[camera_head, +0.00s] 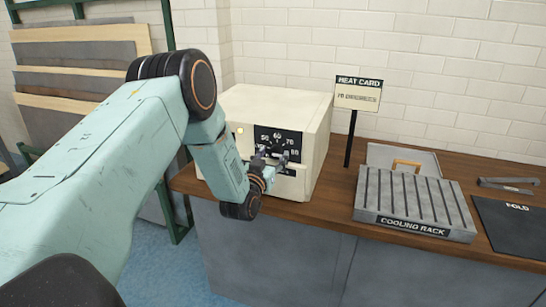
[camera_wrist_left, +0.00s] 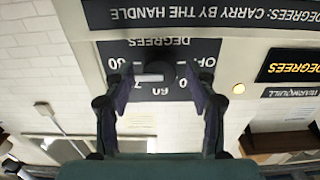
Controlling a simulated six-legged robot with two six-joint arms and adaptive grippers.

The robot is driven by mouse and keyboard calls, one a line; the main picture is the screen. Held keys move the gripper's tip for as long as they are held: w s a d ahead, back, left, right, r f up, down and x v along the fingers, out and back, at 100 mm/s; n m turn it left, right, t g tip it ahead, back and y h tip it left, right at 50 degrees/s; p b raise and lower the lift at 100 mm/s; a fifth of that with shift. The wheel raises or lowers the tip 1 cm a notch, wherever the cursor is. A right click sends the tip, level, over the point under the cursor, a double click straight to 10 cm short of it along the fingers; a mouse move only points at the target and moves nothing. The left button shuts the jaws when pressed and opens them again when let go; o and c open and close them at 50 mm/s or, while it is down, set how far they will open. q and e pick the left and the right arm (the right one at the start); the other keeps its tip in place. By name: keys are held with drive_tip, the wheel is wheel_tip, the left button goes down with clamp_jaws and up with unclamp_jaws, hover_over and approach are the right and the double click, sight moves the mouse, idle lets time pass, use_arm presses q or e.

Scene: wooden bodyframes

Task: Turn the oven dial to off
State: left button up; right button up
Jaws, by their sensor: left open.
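The oven (camera_head: 285,106) is a cream box on the wooden bench. Its front has a black dial plate (camera_head: 282,140) with white numbers, among them 50, 60, 70 and 80. My left gripper (camera_head: 270,156) is close in front of this plate and hides its lower part. In the left wrist view the plate (camera_wrist_left: 175,50) appears upside down, with OFF partly visible. A dark dial (camera_wrist_left: 155,79) with a pale bar lies between the spread, empty fingers of the gripper (camera_wrist_left: 156,88). I cannot tell whether they touch it. My right gripper is out of view.
A small yellow lamp (camera_head: 240,130) glows on the oven front. Right of the oven stand a heat card sign (camera_head: 358,93) on a post, a grey cooling rack (camera_head: 415,203), a dark fold mat (camera_head: 515,228) and tongs (camera_head: 508,186). The front bench strip is clear.

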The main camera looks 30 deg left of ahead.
use_arm(q)
drive_tip(key=shift+w+a, duration=0.1)
drive_tip(key=shift+w, duration=0.1)
drive_tip(key=shift+w+d, duration=0.2)
drive_tip(key=shift+c, duration=0.4)
drive_tip(key=shift+s+a, duration=0.15)
drive_tip(key=shift+a, duration=0.05)
drive_tip(key=c, duration=1.1)
